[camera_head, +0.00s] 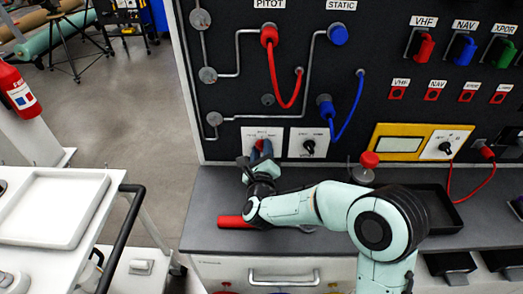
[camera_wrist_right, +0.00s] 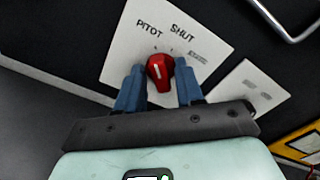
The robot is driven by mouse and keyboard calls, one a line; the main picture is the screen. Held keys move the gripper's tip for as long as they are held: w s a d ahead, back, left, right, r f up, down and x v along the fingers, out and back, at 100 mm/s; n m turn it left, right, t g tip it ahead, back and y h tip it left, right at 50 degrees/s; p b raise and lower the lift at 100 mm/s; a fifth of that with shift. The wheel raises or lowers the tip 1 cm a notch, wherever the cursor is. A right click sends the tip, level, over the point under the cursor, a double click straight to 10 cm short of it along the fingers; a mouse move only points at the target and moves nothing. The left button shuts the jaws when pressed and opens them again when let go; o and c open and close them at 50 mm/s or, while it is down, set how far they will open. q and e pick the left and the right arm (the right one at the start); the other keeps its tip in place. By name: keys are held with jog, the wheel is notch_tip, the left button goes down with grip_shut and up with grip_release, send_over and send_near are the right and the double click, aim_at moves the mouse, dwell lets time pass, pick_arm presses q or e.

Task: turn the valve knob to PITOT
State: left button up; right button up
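The valve knob (camera_wrist_right: 160,72) is red with a white line, on a white plate (camera_wrist_right: 125,55) marked PITOT and SHUT; a third label on the right is too blurred to read. The white line points up the plate, roughly between the PITOT and SHUT words. My right gripper (camera_wrist_right: 160,75) has its two blue fingers on either side of the knob, seemingly against it. In the head view the same gripper (camera_head: 261,149) covers part of the plate (camera_head: 273,132). My left gripper is in neither view.
A second white plate with a black knob (camera_head: 309,147) sits just right. Red (camera_head: 272,75) and blue (camera_head: 354,112) hoses hang above. A red cylinder (camera_head: 235,222) lies on the grey bench near my arm. A red-capped object (camera_head: 369,160) and dark tray (camera_head: 445,214) stand right.

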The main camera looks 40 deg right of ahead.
jog(key=shift+o, duration=1.4)
jog(key=shift+b+v, duration=0.65)
jog(key=shift+v, duration=1.85)
